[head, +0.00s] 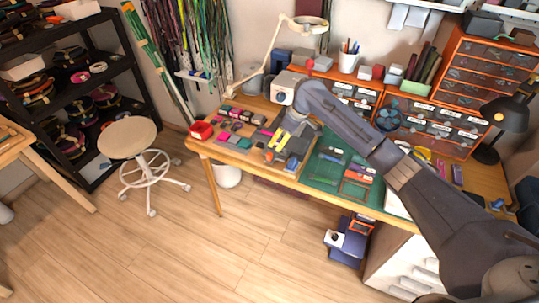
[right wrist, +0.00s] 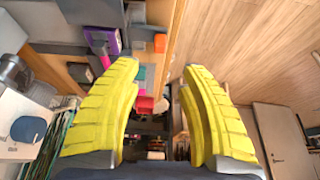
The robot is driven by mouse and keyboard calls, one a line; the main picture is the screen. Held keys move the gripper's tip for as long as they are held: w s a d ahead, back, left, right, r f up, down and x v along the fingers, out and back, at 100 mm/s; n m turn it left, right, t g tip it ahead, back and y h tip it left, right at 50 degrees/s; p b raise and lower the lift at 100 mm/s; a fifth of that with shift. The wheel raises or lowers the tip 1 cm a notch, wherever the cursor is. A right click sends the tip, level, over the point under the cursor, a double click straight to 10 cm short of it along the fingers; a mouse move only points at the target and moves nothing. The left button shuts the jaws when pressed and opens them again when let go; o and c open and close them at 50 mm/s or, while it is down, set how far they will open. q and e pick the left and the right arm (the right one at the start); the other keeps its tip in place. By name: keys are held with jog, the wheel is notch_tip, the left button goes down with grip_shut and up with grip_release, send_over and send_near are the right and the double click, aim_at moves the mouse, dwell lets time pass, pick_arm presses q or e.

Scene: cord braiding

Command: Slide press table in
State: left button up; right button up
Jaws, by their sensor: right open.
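My right arm reaches in from the right over the workbench, and my right gripper (head: 277,146) hangs low over its left part. In the right wrist view the right gripper (right wrist: 160,85) has two yellow ribbed fingers spread wide apart, with nothing held between them. A white boxy machine (head: 284,88) with a round dark front part stands behind the gripper at the back of the bench. A white body with a blue-grey round part (right wrist: 28,129) is at the left edge of the wrist view. I cannot make out a press table for certain. My left gripper is not in view.
The workbench (head: 228,155) carries several small coloured blocks left of the gripper and a red box (head: 201,130) at its left corner. A green mat (head: 322,170) lies to the right. A magnifier lamp (head: 262,58) stands behind. A round stool (head: 127,138) stands on open floor.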

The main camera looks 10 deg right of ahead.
aim_at(270, 154)
jog(key=x, duration=1)
jog(key=shift+a+f, duration=0.1)
jog(key=shift+f, duration=0.05)
jog(key=shift+c, duration=0.5)
grip_shut()
